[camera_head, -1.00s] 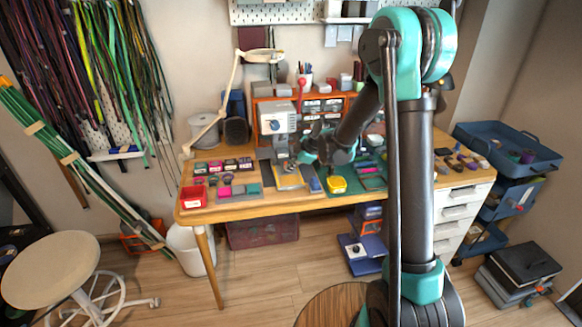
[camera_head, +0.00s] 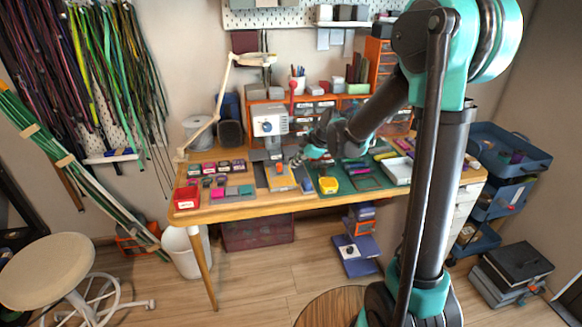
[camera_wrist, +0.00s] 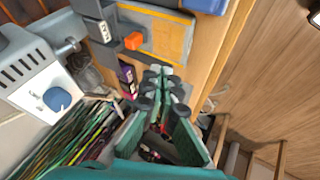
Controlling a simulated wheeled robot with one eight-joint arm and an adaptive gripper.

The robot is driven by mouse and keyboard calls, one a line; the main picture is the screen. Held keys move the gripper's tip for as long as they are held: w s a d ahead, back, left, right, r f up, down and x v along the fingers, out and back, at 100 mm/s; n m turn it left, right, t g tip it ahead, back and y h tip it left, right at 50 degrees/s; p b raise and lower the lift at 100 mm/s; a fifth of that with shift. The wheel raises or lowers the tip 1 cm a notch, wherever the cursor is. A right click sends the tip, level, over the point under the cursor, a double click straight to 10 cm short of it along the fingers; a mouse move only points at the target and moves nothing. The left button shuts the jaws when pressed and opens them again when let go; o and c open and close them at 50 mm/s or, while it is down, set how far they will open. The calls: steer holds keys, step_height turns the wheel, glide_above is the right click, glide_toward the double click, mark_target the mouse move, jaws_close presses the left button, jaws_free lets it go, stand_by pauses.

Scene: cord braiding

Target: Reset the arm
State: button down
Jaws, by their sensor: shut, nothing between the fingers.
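My gripper (camera_head: 297,161) is above the middle of the workbench (camera_head: 235,211), just right of the white and grey machine (camera_head: 271,124) in the head view. In the wrist view my gripper (camera_wrist: 172,77) has its fingertips together with nothing between them. The same machine (camera_wrist: 36,78) stands at the left of the wrist view, with a blue knob. A grey-and-yellow plate (camera_head: 279,178) with an orange piece lies on the bench near the gripper. My arm reaches in from the right and hides part of the bench and the drawers behind it.
A yellow box (camera_head: 328,185) sits on a green mat (camera_head: 369,184). A lamp (camera_head: 222,97) arches over the left side. A stool (camera_head: 46,270) and a blue cart (camera_head: 508,150) flank the bench. The front floor is mostly clear.

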steer(key=s+d+f+m+h, duration=0.3)
steer(key=s+d+m, duration=0.6)
steer(key=s+d, duration=0.2)
steer(key=s+d+f+m+h, duration=0.2)
steer(key=s+d+m, duration=0.8)
steer(key=s, duration=0.5)
steer(key=shift+s+d+f+h, duration=0.2)
steer(key=shift+d+f+h, duration=0.25)
steer(key=shift+d, duration=0.5)
